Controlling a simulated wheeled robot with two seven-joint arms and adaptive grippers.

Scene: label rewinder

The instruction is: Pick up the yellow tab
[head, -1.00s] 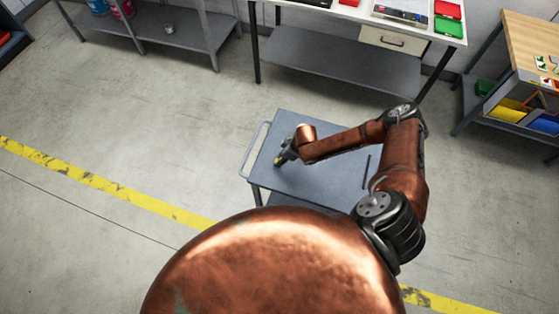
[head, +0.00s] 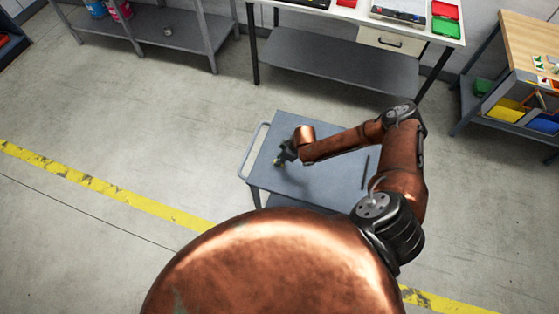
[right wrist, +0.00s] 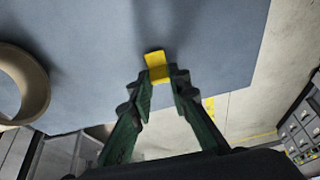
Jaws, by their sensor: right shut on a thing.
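The yellow tab (right wrist: 157,64) is a small bright yellow piece in the right wrist view. It sits between the fingertips of my right gripper (right wrist: 160,77), which is shut on it. The far end of the tab sticks out past the fingertips. Behind it is the blue-grey top of a cart (head: 325,182). I cannot tell whether the tab touches that top. In the head view my right gripper (head: 281,158) is low over the left part of the cart, and the tab is too small there to make out clearly. My left gripper is not in view.
A tan ring (right wrist: 38,85) shows at the left of the right wrist view. A dark rod (head: 366,172) lies on the cart's right side. The cart has a handle (head: 255,150) at its left. A workbench (head: 335,62) stands behind, with open floor between.

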